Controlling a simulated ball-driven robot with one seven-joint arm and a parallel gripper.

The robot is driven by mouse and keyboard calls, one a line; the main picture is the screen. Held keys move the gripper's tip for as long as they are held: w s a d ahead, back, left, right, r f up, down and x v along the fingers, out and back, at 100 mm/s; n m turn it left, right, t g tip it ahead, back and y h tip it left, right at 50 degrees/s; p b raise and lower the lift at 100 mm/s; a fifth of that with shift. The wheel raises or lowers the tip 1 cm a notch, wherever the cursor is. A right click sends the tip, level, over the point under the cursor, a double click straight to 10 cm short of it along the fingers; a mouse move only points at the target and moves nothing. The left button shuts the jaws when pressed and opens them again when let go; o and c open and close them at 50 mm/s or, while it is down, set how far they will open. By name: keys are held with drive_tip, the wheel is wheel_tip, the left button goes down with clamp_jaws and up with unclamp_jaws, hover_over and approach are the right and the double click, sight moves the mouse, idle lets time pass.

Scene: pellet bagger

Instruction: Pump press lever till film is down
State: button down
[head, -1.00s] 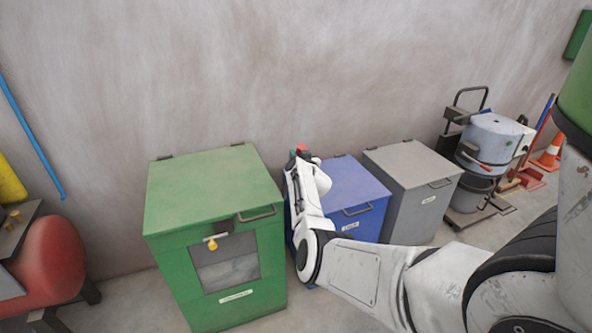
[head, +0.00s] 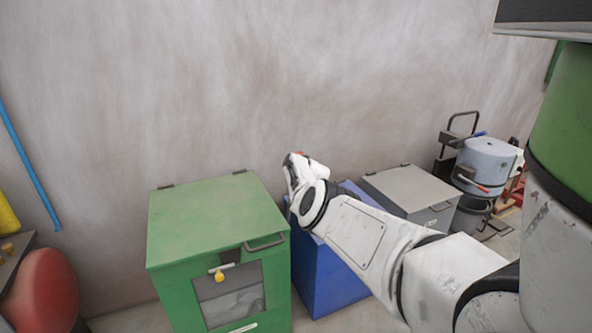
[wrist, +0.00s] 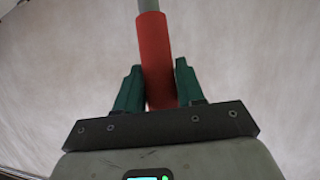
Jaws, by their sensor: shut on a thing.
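The press lever shows in the wrist view as a red grip (wrist: 155,62) on a grey rod, running up between my green fingers. My gripper (wrist: 160,78) is shut on the red grip. In the head view my arm hides most of the gripper and lever; only a small red spot shows at the raised wrist. The green bin (head: 215,215) stands left of my arm with its lid closed. Pale crumpled material, perhaps the film (head: 232,305), shows behind its front window.
A blue bin (head: 325,285) stands behind my arm, and a grey bin (head: 405,187) is right of it. A blue-grey drum (head: 487,160) stands farther right. A red rounded object (head: 42,290) is at the left.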

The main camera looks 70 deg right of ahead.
drive_tip(key=shift+w+d, duration=0.15)
idle(0.4)
drive_tip(key=c, duration=0.8)
unclamp_jaws()
drive_tip(key=shift+r, duration=0.1)
drive_tip(key=shift+p+v, duration=3.2)
drive_tip(key=shift+v, duration=2.15)
